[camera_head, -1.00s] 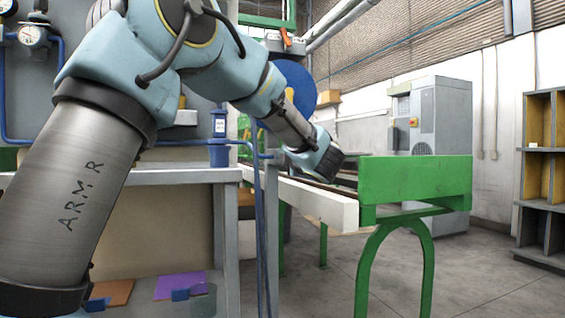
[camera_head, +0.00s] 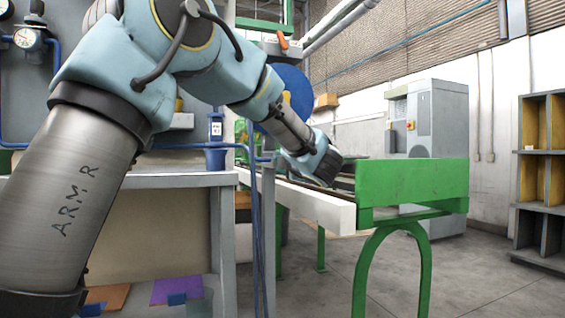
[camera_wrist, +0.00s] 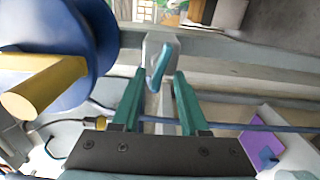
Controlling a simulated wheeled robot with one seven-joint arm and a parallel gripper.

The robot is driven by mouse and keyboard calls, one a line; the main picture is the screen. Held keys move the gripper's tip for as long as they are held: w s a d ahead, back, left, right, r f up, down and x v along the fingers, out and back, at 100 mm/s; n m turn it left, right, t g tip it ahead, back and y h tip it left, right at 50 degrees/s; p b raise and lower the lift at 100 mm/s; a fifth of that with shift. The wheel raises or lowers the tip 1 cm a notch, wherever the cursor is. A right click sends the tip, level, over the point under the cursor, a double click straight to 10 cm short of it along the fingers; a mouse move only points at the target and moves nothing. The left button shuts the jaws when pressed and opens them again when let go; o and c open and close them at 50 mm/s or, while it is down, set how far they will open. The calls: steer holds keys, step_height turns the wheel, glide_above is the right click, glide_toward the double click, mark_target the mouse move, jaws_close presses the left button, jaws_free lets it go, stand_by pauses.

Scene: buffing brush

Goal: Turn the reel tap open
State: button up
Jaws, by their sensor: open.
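The tap's blue lever (camera_wrist: 159,66) sits on a grey mount (camera_wrist: 153,48) near the middle of the wrist view. My gripper (camera_wrist: 159,76) is open, with one green finger on each side of the lever's lower part in the picture. I cannot tell whether the lever is between the fingertips in depth or just beyond them, and no contact is clear. The blue reel (camera_wrist: 88,32) with its yellow handle (camera_wrist: 45,84) is to the left of the tap. In the head view the reel (camera_head: 291,88) is partly behind my arm; the tap and fingers are hidden there.
A white beam (camera_head: 310,208) and a green bench end (camera_head: 412,183) stand near my wrist in the head view. A grey workbench (camera_head: 180,181) is beside my arm. A purple sheet (camera_wrist: 259,148) shows at the lower right of the wrist view. Open floor lies at right.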

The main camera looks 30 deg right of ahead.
steer(key=s+a+p, duration=0.1)
steer(key=s, duration=0.9)
steer(key=shift+s, duration=0.3)
steer(key=shift+o, duration=0.2)
